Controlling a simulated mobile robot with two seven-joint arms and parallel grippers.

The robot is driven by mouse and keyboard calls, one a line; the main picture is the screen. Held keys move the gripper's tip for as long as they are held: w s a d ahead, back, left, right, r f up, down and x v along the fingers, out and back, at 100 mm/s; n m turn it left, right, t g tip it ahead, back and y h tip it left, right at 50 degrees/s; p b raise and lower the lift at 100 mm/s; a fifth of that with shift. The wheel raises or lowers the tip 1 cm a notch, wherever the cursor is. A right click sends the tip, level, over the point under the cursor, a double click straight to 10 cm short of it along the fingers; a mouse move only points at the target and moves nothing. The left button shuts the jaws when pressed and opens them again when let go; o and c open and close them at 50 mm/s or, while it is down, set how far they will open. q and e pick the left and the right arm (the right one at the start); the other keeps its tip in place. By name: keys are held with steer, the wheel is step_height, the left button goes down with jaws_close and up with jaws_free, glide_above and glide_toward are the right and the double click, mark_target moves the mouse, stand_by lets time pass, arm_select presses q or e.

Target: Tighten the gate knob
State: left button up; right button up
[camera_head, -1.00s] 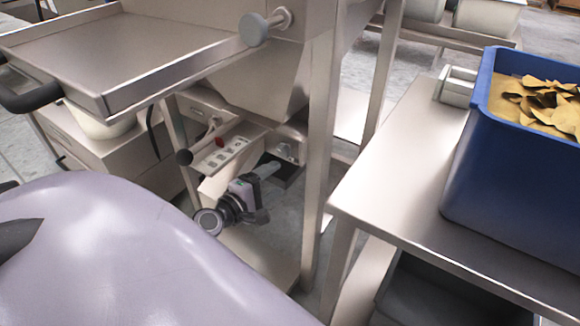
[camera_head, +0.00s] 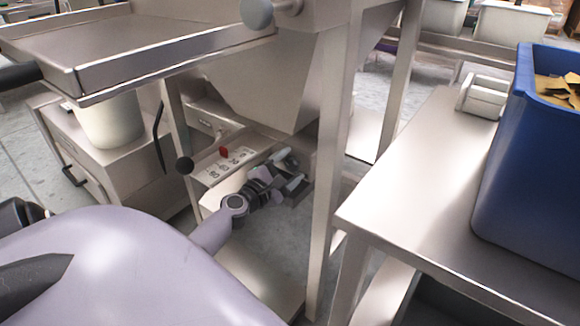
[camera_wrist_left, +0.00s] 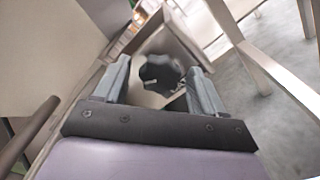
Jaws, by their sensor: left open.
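A dark lobed knob (camera_wrist_left: 160,74), likely the gate knob, sits on a metal face in the left wrist view. It lies between and beyond the two grey fingers of my left gripper (camera_wrist_left: 160,88). The fingers are spread apart, with room on both sides of the knob, and no contact shows. In the head view my left gripper (camera_head: 292,172) is under the metal hopper (camera_head: 265,85), beside the control panel. I cannot make out the dark knob there. My right gripper is not in view.
A steel table (camera_head: 420,175) holds a blue bin (camera_head: 535,170). A tray (camera_head: 150,50) juts out above left.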

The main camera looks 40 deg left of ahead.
arm_select(q)
steer(key=shift+w, duration=0.35)
steer(key=c, duration=1.1)
steer(key=shift+o, duration=0.2)
